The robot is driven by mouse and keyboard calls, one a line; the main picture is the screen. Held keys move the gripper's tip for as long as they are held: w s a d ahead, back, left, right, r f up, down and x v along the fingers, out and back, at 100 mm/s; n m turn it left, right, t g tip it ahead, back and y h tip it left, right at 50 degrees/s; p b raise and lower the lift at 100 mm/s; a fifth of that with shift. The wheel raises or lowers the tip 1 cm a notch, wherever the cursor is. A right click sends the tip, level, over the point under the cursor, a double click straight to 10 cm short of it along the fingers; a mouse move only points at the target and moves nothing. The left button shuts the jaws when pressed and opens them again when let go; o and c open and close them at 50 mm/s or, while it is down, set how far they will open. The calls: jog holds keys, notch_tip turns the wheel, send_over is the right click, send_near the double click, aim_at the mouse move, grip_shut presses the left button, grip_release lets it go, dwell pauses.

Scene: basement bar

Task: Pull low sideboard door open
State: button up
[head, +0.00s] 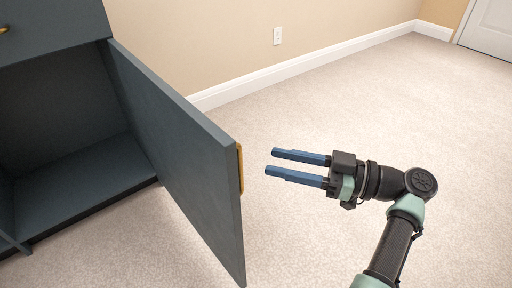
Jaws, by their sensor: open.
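The low sideboard (55,120) is dark blue-grey and stands at the left in the head view. Its door (180,150) stands swung well out from the cabinet, hinged at the cabinet's right side, so the dark inside (65,110) shows. A gold handle (240,168) sits on the outer face near the door's free edge, seen nearly edge-on. My gripper (270,162) has two blue fingers, open and empty. It is to the right of the handle, fingers pointing left toward it, with a small gap in the picture.
A drawer front with a gold pull (4,30) is above the opening. Beige carpet (350,110) is clear around my arm and to the right. A beige wall with a white baseboard (300,65) runs behind, with a white door (488,30) at the far right.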

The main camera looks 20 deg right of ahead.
jog(key=v, duration=0.5)
jog(key=shift+d+p, duration=0.1)
jog(key=shift+p, duration=0.3)
jog(key=w+a+r+m+t+h+p, duration=0.2)
jog(key=w+a+r+m+h+p, duration=0.3)
jog(key=w+r+h, duration=0.4)
jog(key=w+a+r+m+t+h+p, duration=0.1)
jog(key=w+a+r+t+h+p, duration=0.15)
jog(key=r, duration=0.65)
jog(key=w+a+r+m+t+h+p, duration=0.1)
jog(key=r+m+t+p, duration=0.15)
jog(key=r, duration=0.55)
jog(key=s+a+r+m+t+h+p, duration=0.15)
jog(key=s+a+r+t, duration=0.25)
jog(key=s+r, duration=0.45)
jog(key=s+a+r+m+t+p, duration=0.1)
jog(key=s+a+r+t+p, duration=0.3)
jog(key=r, duration=0.8)
jog(key=s+a+r+m+t+h+p, duration=0.1)
jog(key=s+a+r+t, duration=0.2)
jog(key=s+r, duration=0.55)
notch_tip(320, 180, up, 39)
jog(key=w+p, duration=0.1)
jog(key=p, duration=3.6)
